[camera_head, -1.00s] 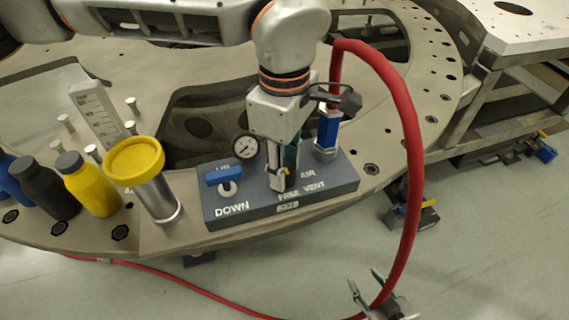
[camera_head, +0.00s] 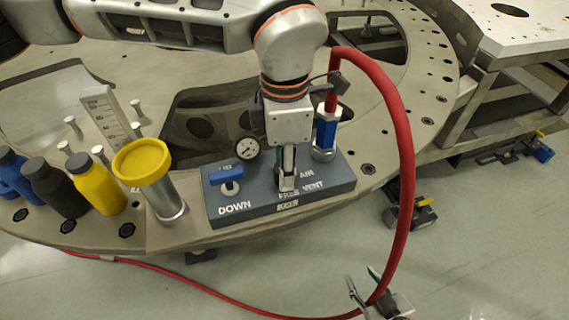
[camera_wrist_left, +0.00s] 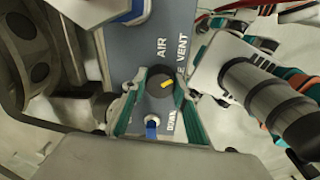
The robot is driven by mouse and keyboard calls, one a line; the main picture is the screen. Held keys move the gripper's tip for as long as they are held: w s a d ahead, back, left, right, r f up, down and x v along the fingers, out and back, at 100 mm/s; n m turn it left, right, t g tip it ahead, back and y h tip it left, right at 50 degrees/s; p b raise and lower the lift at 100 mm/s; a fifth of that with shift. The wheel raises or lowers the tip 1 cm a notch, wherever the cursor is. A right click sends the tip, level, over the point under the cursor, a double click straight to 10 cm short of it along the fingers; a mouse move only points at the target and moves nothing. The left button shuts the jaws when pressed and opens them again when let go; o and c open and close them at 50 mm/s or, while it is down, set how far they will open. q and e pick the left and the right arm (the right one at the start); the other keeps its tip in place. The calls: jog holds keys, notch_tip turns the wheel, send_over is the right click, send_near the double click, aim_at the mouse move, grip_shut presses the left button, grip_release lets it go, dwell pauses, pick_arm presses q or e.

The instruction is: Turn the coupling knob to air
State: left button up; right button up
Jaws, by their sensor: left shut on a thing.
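The coupling knob (camera_wrist_left: 160,82) is round and black with a yellow mark, on the grey-blue panel (camera_head: 240,212). In the left wrist view the mark points right, toward the VENT lettering; the AIR label (camera_wrist_left: 162,47) is above the knob. My left gripper (camera_head: 286,186) points down at the panel, its green-padded fingers (camera_wrist_left: 157,100) shut on the knob from both sides. In the head view the fingers hide the knob. My right gripper (camera_head: 364,287) is open and empty, low over the floor beside the red hose.
A blue lever (camera_head: 227,175) and a gauge (camera_head: 247,147) are left of my left gripper. A blue fitting (camera_head: 326,130) with a thick red hose (camera_head: 404,150) stands to its right. A yellow-capped cylinder (camera_head: 142,160) and several bottles are at left.

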pick_arm(q)
jog(key=n, duration=0.5)
jog(key=shift+n, duration=0.3)
jog(key=n, duration=0.5)
dwell(0.4)
jog(key=o, duration=1.1)
notch_tip(320, 180, up, 12)
jog(key=shift+s, duration=0.1)
